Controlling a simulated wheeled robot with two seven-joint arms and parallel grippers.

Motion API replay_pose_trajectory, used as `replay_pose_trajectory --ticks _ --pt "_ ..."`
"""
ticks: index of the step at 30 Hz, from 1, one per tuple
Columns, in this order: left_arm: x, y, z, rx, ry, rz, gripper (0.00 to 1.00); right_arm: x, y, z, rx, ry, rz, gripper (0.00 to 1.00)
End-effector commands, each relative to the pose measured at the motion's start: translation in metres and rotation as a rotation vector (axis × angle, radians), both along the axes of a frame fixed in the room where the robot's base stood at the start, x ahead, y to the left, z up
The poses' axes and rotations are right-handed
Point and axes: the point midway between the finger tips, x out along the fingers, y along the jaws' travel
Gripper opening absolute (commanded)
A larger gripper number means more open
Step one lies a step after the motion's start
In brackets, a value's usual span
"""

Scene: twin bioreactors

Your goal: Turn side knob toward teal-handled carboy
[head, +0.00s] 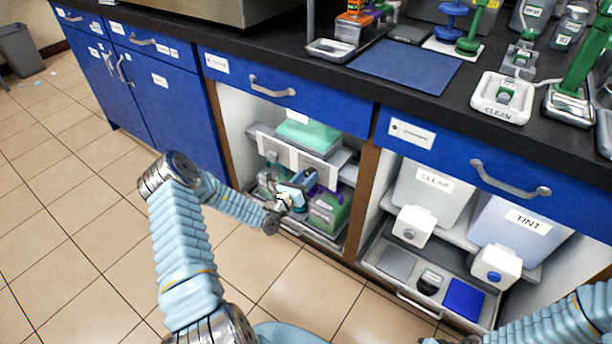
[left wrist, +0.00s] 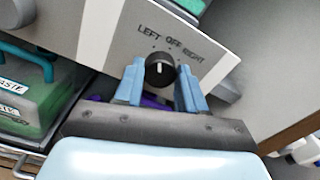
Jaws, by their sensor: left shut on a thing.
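The side knob (left wrist: 160,72) is a round black dial with a white mark, on a pale panel lettered LEFT, OFF and RIGHT. The mark points up in the left wrist view, roughly between LEFT and OFF. My left gripper (left wrist: 161,85) has its blue fingers shut on the knob's two sides. In the head view my left gripper (head: 292,193) reaches into the open cabinet bay and hides the knob. The teal-handled carboy (left wrist: 35,115), a green container labelled WASTE, stands left of the knob.
A purple handle (head: 326,188) shows beside my left gripper on a green container (head: 328,213). CLEAR (head: 433,195) and TINT (head: 520,235) tanks fill the right bay. A cabinet post (head: 366,200) stands between the bays.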

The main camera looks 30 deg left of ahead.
Motion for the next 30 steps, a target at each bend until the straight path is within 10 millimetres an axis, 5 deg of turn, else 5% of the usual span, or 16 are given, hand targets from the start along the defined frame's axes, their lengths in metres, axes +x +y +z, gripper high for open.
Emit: replay_pose_trajectory --ticks 12,30 --pt "0.0 0.0003 0.0004 -0.235 0.019 0.0 0.09 0.0002 0.0002 0.0115 0.001 0.0 0.001 0.0" --pt "-0.0001 0.0008 -0.0005 -0.286 0.023 0.001 0.09 0.0001 0.0004 0.0128 0.001 0.0 0.002 0.0"
